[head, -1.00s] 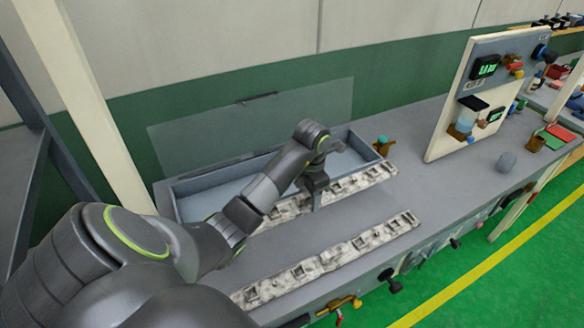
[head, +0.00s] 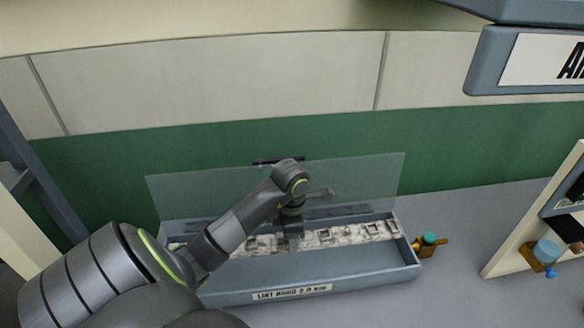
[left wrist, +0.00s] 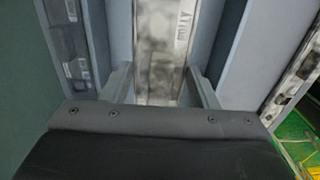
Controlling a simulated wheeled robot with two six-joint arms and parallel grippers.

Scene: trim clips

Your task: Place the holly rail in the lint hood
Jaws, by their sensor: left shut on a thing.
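The holly rail (head: 325,236) is a long, pale mottled strip with square sockets. It lies lengthwise within the outline of the lint hood (head: 365,279), a long blue-grey open box with a label on its front. I cannot tell whether the rail touches the floor of the hood. My left gripper (head: 292,243) is shut on the rail near its middle, reaching down from above. In the left wrist view the rail (left wrist: 163,45) runs between the two fingers (left wrist: 164,85), with grey hood walls on both sides. My right gripper is not in view.
A clear lid (head: 365,180) stands raised behind the hood, close behind my left wrist. A brass fitting with a teal knob (head: 428,241) sits at the hood's right end. A panel (head: 545,235) stands further right. Another mottled rail (left wrist: 298,68) shows at the wrist view's right edge.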

